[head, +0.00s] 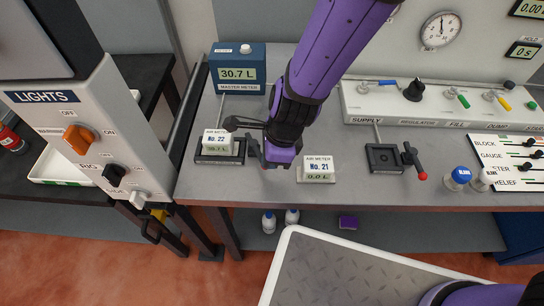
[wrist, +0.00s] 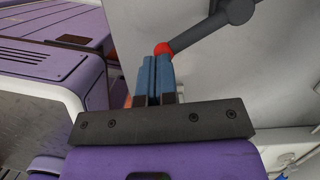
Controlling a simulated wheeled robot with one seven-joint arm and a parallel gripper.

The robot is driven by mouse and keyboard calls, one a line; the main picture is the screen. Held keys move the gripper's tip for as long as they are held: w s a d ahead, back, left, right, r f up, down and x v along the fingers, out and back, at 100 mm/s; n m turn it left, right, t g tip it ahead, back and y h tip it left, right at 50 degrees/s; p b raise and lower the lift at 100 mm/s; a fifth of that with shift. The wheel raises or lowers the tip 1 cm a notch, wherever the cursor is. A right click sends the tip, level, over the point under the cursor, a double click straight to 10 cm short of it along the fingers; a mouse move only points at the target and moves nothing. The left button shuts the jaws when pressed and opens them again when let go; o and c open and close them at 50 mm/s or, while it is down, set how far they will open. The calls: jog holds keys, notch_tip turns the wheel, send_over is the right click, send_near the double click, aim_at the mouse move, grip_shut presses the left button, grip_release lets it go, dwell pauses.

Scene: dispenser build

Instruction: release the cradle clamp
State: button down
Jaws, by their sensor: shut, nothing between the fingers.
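The cradle clamp's dark lever (wrist: 205,28) with a red ball end (wrist: 163,49) shows in the wrist view. My gripper (wrist: 155,60) is shut and empty, its blue fingertips right at the red ball; I cannot tell whether they touch. That cradle holds the No. 22 meter (head: 217,142), reading 30.7 L. A second, empty cradle (head: 384,158) stands to the right, with its own red-ended lever (head: 414,163).
The No. 21 air meter (head: 319,168), reading 0.0 L, stands close right of my gripper. The master meter (head: 238,69) is behind, left of my arm. The valve panel (head: 440,106) runs along the back right.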

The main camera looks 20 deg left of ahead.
jog(key=shift+s+a+m, duration=0.5)
jog(key=shift+a+m, duration=0.05)
jog(key=shift+m, duration=0.45)
dwell(0.7)
jog(key=shift+s+a, duration=0.35)
jog(key=shift+a, duration=0.05)
dwell(2.6)
dwell(0.6)
